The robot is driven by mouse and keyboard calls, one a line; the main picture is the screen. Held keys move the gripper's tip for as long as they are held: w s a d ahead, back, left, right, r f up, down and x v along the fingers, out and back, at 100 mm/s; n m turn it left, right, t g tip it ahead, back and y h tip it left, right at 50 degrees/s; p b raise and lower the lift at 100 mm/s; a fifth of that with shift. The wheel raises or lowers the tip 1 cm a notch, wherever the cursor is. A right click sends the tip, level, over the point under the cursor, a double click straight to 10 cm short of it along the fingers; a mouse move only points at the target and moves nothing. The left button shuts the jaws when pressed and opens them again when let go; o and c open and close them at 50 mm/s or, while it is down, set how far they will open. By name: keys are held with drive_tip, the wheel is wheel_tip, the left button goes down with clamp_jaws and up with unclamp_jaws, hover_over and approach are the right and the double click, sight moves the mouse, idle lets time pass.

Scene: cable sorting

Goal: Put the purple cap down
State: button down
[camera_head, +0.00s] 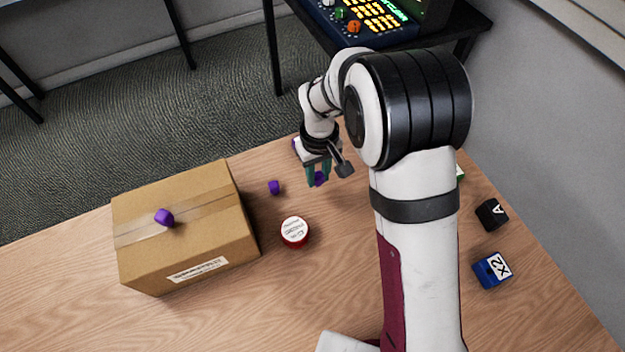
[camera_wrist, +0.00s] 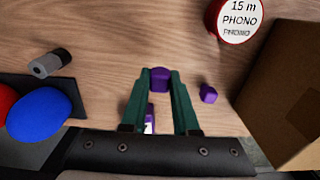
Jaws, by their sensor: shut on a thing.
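My gripper (camera_head: 318,184) is shut on a purple cap (camera_head: 320,178), with its green fingers on either side of it. In the wrist view the held cap (camera_wrist: 160,79) sits between the fingertips, over the wooden table; I cannot tell whether it touches the wood. A second purple cap (camera_head: 274,187) lies on the table left of my gripper, and it also shows in the wrist view (camera_wrist: 208,93). A third purple cap (camera_head: 164,217) rests on top of the cardboard box (camera_head: 190,247).
A red spool with a white label (camera_head: 294,232) stands beside the box. A purple item with a white label (camera_wrist: 149,119) is partly hidden beyond my fingers. A black block (camera_head: 491,214) and a blue block (camera_head: 492,269) lie at the right. Bare wood lies around the spool.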

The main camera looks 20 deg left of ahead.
drive_tip(key=d+r, duration=0.6)
drive_tip(key=d, duration=0.4)
drive_tip(key=s+a+r+n, duration=0.5)
drive_tip(key=a+r+n, duration=0.2)
drive_tip(key=a+n, duration=0.3)
drive_tip(key=s+a+r+n, duration=0.6)
drive_tip(key=a+r+n, duration=0.15)
drive_tip(key=a, duration=0.45)
hover_over(181, 206)
drive_tip(key=shift+n, duration=0.25)
wheel_tip(181, 206, down, 7)
drive_tip(key=shift+w+d+r, duration=0.1)
drive_tip(key=shift+d, duration=0.05)
drive_tip(key=shift+f, duration=2.15)
drive_tip(key=shift+f, duration=0.1)
drive_tip(key=c, duration=0.9)
unclamp_jaws()
drive_tip(key=shift+c, duration=0.2)
